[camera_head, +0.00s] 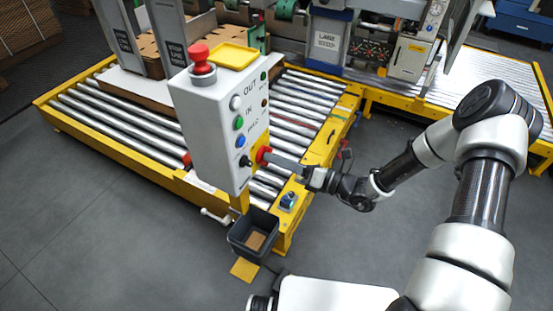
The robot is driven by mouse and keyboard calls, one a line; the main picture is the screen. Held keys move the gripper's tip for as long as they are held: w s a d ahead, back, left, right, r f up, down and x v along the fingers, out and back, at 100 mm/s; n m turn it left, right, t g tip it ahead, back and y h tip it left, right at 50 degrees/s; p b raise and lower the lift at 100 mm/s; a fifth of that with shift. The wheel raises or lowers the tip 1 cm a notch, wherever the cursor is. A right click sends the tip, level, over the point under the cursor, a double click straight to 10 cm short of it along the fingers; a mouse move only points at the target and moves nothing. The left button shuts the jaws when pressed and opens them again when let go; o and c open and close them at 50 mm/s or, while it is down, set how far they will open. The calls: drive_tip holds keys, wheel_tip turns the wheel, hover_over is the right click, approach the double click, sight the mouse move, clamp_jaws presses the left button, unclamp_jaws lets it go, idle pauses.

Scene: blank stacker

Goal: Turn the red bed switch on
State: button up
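A white control box (208,130) stands upright on a yellow post beside the roller conveyor. Its front panel carries labels and several small buttons. A red switch (261,155) sits low on the right side of that panel, and a black knob (245,161) is to its left. My gripper (271,157) reaches in from the right with its fingertips at the red switch. The fingers look touching or very close to it and partly hide it. I cannot tell whether they are closed around it, or which way the switch is turned.
A red mushroom button (201,58) and a yellow tray (232,56) sit on top of the box. A dark bin (240,238) stands below it. The yellow-edged conveyor (334,130) lies behind. Grey floor is open at the lower left.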

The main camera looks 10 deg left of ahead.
drive_tip(key=v, duration=1.7)
